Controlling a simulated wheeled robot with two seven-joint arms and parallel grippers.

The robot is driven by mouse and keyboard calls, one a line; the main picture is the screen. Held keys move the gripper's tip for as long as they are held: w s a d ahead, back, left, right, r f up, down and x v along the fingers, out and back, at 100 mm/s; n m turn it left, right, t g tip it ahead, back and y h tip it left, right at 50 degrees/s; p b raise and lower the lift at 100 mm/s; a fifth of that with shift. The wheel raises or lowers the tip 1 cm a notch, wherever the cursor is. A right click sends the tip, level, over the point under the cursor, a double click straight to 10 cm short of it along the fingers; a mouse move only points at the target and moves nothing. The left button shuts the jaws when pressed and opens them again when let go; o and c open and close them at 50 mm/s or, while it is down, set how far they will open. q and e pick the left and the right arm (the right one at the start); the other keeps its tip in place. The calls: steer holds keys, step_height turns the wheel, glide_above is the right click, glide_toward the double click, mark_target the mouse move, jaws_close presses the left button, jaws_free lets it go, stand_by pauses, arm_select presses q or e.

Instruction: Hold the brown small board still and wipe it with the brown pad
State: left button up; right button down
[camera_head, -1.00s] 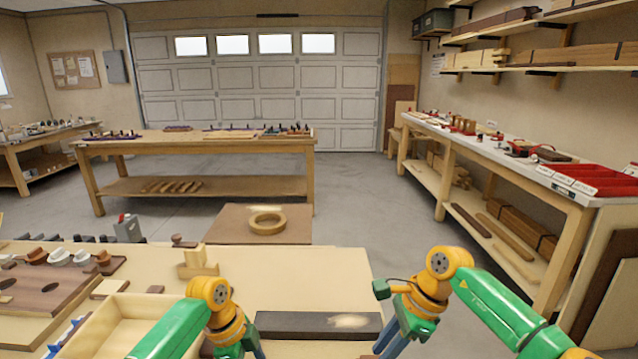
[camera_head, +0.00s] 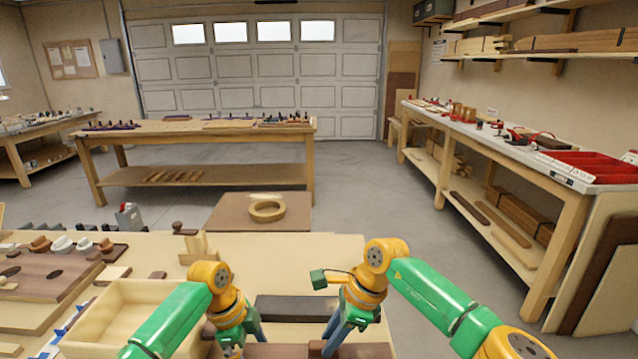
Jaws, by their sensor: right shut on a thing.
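A brown board (camera_head: 280,351) lies at the bottom edge of the head view, partly cut off; I take it for the small board. My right gripper (camera_head: 333,343) points down over its right part, shut on what seems to be the brown pad (camera_head: 317,346), a small brown piece at the fingertips. The pad's lower part is hard to make out. My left gripper (camera_head: 248,345) is over the board's left end. Its fingertips are cut off or hidden, so I cannot tell whether it touches the board.
A dark grey board (camera_head: 290,308) lies just beyond, partly behind my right gripper. A pale wooden tray (camera_head: 125,308) stands left of my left arm. A wooden ring (camera_head: 267,210) lies on a brown panel behind. The pale bench top between is mostly clear.

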arm_select(q)
steer(key=shift+f, duration=0.1)
arm_select(e)
steer(key=shift+d+f, duration=0.15)
steer(key=shift+f, duration=0.05)
arm_select(q)
steer(key=shift+a+f, duration=0.1)
steer(key=shift+a, duration=0.45)
arm_select(e)
steer(key=shift+d, duration=0.6)
arm_select(q)
steer(key=shift+d, duration=0.15)
arm_select(e)
steer(key=d, duration=0.9)
steer(key=shift+d, duration=0.15)
arm_select(q)
steer(key=c, duration=1.2)
steer(key=shift+d, duration=0.1)
